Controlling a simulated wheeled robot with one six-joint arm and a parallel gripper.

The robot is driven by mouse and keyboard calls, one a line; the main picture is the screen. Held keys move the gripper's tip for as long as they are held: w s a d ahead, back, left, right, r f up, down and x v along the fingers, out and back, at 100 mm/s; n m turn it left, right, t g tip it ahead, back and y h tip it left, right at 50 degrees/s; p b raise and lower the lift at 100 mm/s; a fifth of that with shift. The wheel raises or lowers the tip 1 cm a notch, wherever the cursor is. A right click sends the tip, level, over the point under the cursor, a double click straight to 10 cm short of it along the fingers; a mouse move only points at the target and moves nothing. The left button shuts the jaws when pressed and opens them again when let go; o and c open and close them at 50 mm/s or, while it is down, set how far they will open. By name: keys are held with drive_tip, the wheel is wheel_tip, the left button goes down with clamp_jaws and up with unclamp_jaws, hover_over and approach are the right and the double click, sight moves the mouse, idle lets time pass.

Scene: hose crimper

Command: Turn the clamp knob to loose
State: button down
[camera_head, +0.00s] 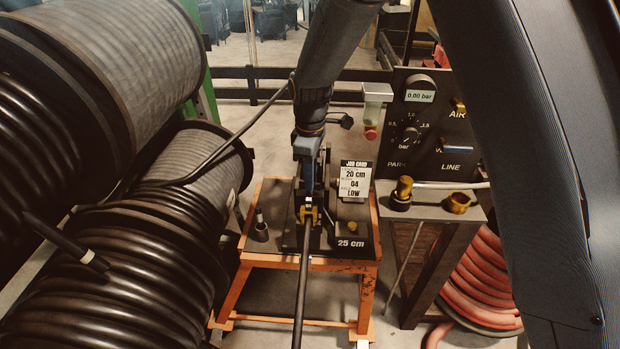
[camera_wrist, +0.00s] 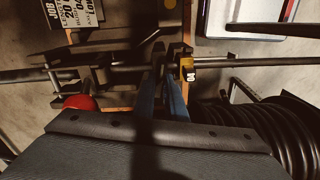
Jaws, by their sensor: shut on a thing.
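My gripper (camera_head: 308,192) reaches down onto the crimper on the orange stand. In the wrist view its two blue fingers (camera_wrist: 168,66) are shut on a small dark part at the clamp, which looks to be the clamp knob; the fingers hide most of it, so its setting cannot be read. A yellow die marked 04 (camera_wrist: 187,64) sits right beside the fingertips and also shows in the head view (camera_head: 309,214). A black hose (camera_head: 302,285) runs through the crimper. A red ball (camera_wrist: 80,102) shows left of the fingers in the wrist view.
The orange stand (camera_head: 232,294) carries a job card (camera_head: 355,180) reading 20 cm, 04, LOW and a 25 cm label. Large hose reels (camera_head: 175,200) fill the left. A gauge panel (camera_head: 430,130) reading 0.00 bar and a bench with brass fittings (camera_head: 458,203) stand at the right.

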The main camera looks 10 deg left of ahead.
drive_tip(key=shift+n, duration=1.1)
drive_tip(key=c, duration=1.8)
unclamp_jaws()
drive_tip(key=shift+r, duration=0.1)
wheel_tip(320, 180, up, 8)
drive_tip(key=shift+f+b, duration=0.15)
drive_tip(key=shift+b, duration=0.9)
